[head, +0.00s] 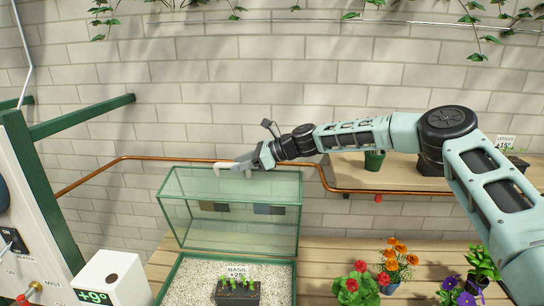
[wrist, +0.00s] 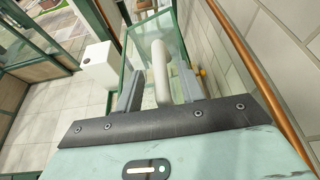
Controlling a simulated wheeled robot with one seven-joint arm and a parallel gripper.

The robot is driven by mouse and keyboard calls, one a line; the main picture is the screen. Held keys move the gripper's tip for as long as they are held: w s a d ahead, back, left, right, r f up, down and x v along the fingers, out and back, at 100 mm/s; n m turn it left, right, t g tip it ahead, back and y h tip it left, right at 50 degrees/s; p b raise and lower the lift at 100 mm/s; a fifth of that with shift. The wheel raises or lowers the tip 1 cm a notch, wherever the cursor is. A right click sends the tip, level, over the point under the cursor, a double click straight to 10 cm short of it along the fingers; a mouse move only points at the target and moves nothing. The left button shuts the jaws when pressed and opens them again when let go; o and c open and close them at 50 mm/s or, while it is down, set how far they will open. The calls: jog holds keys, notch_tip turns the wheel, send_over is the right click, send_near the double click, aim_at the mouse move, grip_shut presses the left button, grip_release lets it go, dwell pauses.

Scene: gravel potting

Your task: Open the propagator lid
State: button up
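The propagator lid (head: 228,228) is a clear glass box with a green frame. In the head view it stands raised at the back of the green-rimmed propagator tray (head: 166,286), whose gravel shows uncovered in front. A pale handle (head: 233,167) sits at the lid's upper edge. My gripper (head: 254,162) is at that handle, reaching in from the right. In the wrist view the handle (wrist: 160,72) runs between my two fingers (wrist: 160,88), with a gap on each side, so my gripper looks open around it. Part of the glass lid (wrist: 160,28) shows beyond.
A dark basil seedling tray (head: 237,297) lies on the gravel. A copper pipe (head: 135,158) runs along the brick wall behind the lid. A white box with a display (head: 112,275) stands at left. Flower pots (head: 390,265) stand at right. A wooden shelf (head: 350,172) is behind my arm.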

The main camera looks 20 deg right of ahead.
jog(key=b+v, duration=0.4)
jog(key=v, duration=1)
jog(key=shift+d, duration=0.1)
jog(key=s+a+f+n+g+h+b, duration=0.1)
jog(key=s+a+f+n+g, duration=0.15)
jog(key=s+a, duration=0.3)
jog(key=s+a+f+n+g+h, duration=0.1)
jog(key=s+a+f+n, duration=0.1)
jog(key=s+a+n, duration=0.35)
jog(key=s+a+f+n+g+h+b, duration=0.1)
jog(key=s+a+f+n+h, duration=0.2)
jog(key=s, duration=0.4)
jog(key=s+a+f+n+g+h+b, duration=0.1)
jog(key=s+a+f+n+g+h, duration=0.2)
jog(key=s, duration=0.4)
jog(key=s+d+f+n+t+h, duration=0.1)
jog(key=s+d+n, duration=0.1)
jog(key=s+n, duration=0.3)
jog(key=s+d+n+h+b, duration=0.1)
jog(key=s+d+n, duration=0.2)
jog(key=s, duration=0.6)
jog(key=s+d+f+n+t+h, duration=0.1)
jog(key=s+d+n+h, duration=0.1)
jog(key=s+n, duration=0.5)
jog(key=shift+s+d+f+t, duration=0.3)
jog(key=shift+s+d+t, duration=0.05)
